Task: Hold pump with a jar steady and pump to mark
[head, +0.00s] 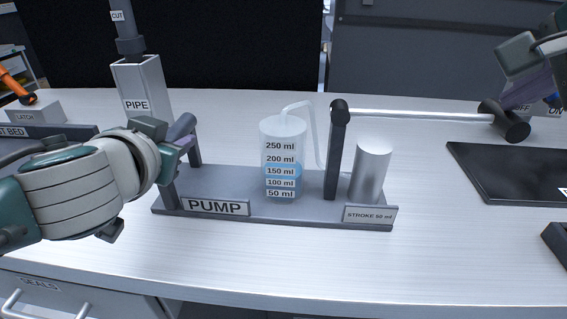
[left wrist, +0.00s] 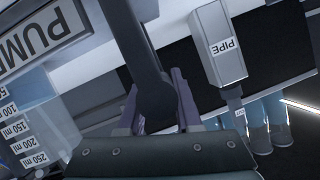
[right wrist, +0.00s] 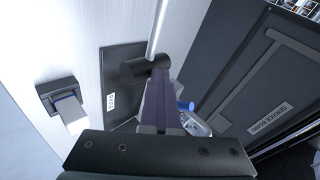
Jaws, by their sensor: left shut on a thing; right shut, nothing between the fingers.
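The grey pump base labelled PUMP (head: 285,208) stands on the table. On it is a clear jar (head: 283,135) marked 50 to 250 ml, with a blue band around the 150 ml mark and a thin tube running in at its top. A silver lever (head: 420,114) runs right from a dark post, roughly level, and ends in a black crossbar handle (head: 512,121). My left gripper (head: 181,143) is shut on the dark bar handle (left wrist: 150,60) at the pump's left end. My right gripper (right wrist: 160,85) is shut and empty, its fingertips just at the black crossbar handle.
A silver cylinder (head: 371,172) labelled STROKE 50 ml stands at the pump's right end. A PIPE block (head: 142,90) stands behind left. A black tray (head: 510,175) lies at right. The table front is clear.

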